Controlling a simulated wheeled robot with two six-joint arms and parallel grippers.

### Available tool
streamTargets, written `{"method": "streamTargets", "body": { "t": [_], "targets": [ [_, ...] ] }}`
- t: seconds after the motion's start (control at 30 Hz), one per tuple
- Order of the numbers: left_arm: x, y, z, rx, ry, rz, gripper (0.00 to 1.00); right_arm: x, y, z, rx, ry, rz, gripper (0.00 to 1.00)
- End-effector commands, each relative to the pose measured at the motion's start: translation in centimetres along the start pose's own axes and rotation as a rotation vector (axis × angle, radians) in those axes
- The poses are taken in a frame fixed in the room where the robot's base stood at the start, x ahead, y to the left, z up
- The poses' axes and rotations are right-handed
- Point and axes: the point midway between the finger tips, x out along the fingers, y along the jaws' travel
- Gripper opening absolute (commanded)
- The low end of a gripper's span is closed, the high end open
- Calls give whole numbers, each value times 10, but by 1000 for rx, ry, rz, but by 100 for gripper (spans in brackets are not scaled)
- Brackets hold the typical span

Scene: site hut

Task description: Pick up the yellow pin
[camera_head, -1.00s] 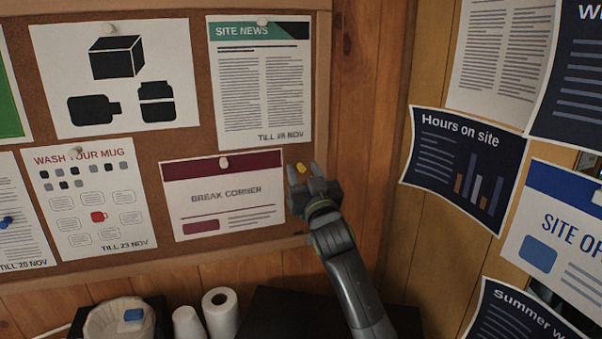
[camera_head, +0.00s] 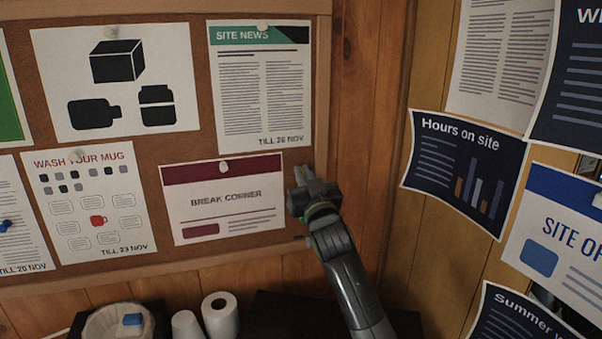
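The yellow pin does not show now; the place on the cork board (camera_head: 190,144) where it was seen is covered by my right gripper. My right gripper (camera_head: 304,180) is at the board's right edge, just right of the "BREAK CORNER" notice (camera_head: 225,197) and below the "SITE NEWS" sheet (camera_head: 262,90). Its arm comes up from below. I cannot tell whether its fingers are open or shut, or whether they touch the pin. My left gripper is not in view.
White pins (camera_head: 224,167) hold several sheets, and a blue pin (camera_head: 6,225) is at the far left. Navy posters (camera_head: 465,165) hang on the right wall. Below are a lined bin (camera_head: 104,325), a paper roll (camera_head: 221,314) and a dark surface (camera_head: 283,318).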

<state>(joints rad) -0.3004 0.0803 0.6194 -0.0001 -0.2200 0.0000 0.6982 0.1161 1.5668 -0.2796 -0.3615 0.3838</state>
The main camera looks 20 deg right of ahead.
Motion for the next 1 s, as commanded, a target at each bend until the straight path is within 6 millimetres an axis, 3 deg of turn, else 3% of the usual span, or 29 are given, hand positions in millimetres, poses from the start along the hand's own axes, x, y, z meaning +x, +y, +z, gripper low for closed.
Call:
{"method": "streamTargets", "body": {
  "t": [0.57, 1.0],
  "targets": [
    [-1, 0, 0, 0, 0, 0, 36, 0, 0, 0, 0, -1, 0, 0],
    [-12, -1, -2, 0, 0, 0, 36, -16, 0, -6, 1, -1, 0, 0]
  ]
}}
